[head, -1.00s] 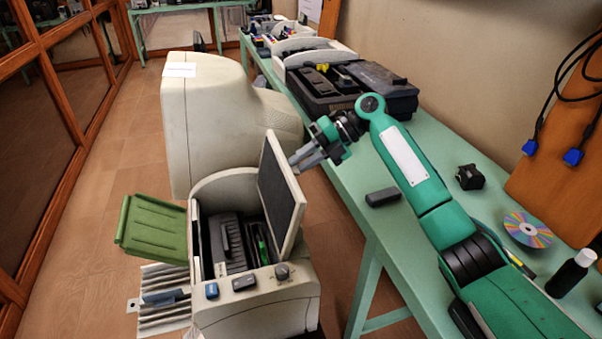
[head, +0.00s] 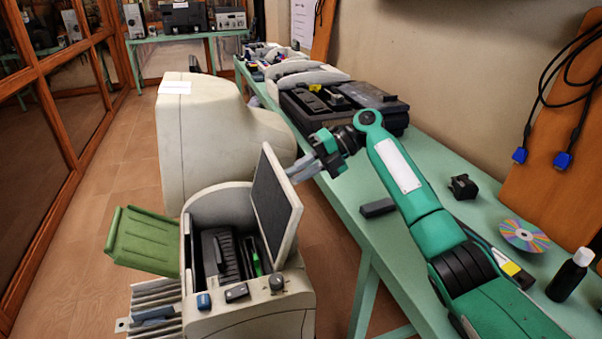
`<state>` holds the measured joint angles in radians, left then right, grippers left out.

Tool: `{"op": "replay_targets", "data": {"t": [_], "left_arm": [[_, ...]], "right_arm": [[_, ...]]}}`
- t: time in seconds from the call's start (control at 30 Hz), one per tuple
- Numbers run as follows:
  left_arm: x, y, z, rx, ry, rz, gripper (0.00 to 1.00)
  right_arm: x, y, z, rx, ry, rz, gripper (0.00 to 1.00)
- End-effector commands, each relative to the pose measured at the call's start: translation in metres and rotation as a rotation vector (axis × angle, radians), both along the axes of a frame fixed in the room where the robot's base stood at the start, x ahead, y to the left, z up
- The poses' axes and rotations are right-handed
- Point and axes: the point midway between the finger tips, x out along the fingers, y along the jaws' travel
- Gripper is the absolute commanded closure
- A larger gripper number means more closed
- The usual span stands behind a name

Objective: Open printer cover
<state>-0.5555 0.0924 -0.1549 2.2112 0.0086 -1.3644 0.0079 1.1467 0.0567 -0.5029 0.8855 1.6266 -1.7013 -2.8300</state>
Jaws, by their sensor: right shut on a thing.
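The beige printer (head: 250,319) stands at the lower middle, its inside exposed. Its cover (head: 275,208), a dark panel with a pale rim, is raised and stands steeply tilted on the right side of the opening. My right gripper (head: 296,170) comes in from the right and is shut on the cover near its upper right edge. The fingertips are partly hidden behind the cover. My left gripper is not in view.
A green tray (head: 146,240) sticks out at the printer's left. A large beige monitor (head: 200,135) stands behind it. The green table (head: 345,190) on the right bears a black device (head: 386,105), a small dark block (head: 377,208), a disc (head: 523,235) and a black bottle (head: 567,280). Floor at left is clear.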

Motion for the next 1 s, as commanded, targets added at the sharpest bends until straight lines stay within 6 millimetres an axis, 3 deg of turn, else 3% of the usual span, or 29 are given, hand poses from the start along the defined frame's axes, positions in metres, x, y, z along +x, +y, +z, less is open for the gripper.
{"op": "replay_targets", "data": {"t": [0.03,0.23,0.27,0.3,0.37,1.0], "left_arm": [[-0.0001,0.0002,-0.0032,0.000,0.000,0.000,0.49],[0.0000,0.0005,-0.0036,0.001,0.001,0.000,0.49],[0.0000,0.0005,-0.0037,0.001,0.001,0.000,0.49],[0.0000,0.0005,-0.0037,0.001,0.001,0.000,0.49],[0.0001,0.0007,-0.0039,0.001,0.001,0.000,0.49],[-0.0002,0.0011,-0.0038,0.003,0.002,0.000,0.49]], "right_arm": [[-0.0051,0.0034,-0.0264,-0.033,0.025,0.012,1.00],[-0.0052,0.0036,-0.0266,-0.033,0.025,0.013,1.00],[-0.0052,0.0036,-0.0264,-0.033,0.025,0.013,0.77],[-0.0051,0.0037,-0.0262,-0.032,0.024,0.013,0.69],[-0.0050,0.0034,-0.0261,-0.032,0.024,0.013,0.66],[-0.0025,-0.0022,-0.0232,-0.032,0.025,0.007,0.69]]}}
